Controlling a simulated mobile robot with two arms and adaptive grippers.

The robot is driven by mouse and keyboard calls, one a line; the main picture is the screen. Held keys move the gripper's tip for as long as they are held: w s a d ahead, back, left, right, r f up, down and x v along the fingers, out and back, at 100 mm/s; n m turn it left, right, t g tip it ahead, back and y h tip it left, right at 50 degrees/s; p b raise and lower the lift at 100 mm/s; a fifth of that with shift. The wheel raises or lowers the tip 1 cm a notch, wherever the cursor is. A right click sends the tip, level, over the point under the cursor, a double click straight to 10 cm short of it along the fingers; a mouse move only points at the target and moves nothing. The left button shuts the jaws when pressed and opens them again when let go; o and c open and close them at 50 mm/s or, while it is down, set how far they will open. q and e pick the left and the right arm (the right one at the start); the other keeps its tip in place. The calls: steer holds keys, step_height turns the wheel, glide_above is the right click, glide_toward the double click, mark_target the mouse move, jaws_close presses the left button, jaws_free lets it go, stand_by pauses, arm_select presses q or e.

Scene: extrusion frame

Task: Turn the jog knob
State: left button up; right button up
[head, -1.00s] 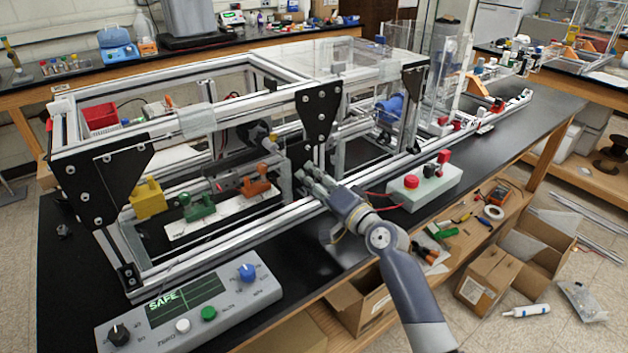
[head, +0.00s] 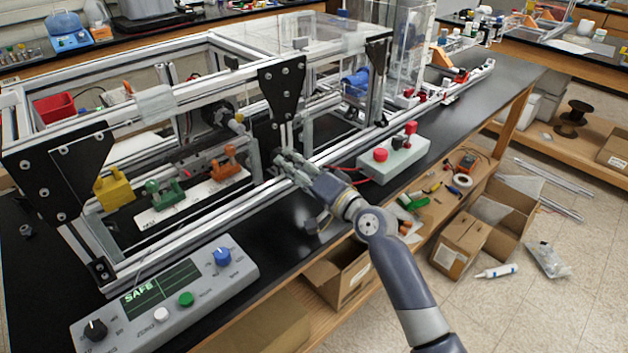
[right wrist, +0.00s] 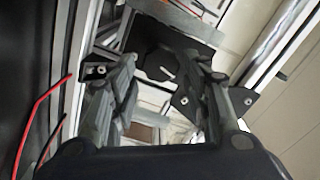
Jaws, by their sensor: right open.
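A grey control panel (head: 160,296) lies at the front left of the black table in the head view. Its screen (head: 162,287) reads SAFE. It carries a blue knob (head: 222,256) at its right end and a black knob (head: 95,329) at its left end; the small labels are too blurred to tell which is the jog knob. My right gripper (head: 283,160) is at the frame's front rail, behind and to the right of the panel, apart from both knobs. In the right wrist view its fingers (right wrist: 158,78) are spread and empty. My left gripper is not in view.
The extrusion frame (head: 200,215) stands behind the panel, with yellow (head: 113,190), green (head: 165,193) and orange (head: 226,162) clamps inside. A button box (head: 393,158) with red controls sits right of my right gripper. Black table surface is bare between panel and frame.

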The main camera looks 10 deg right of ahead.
steer(key=v, duration=0.8)
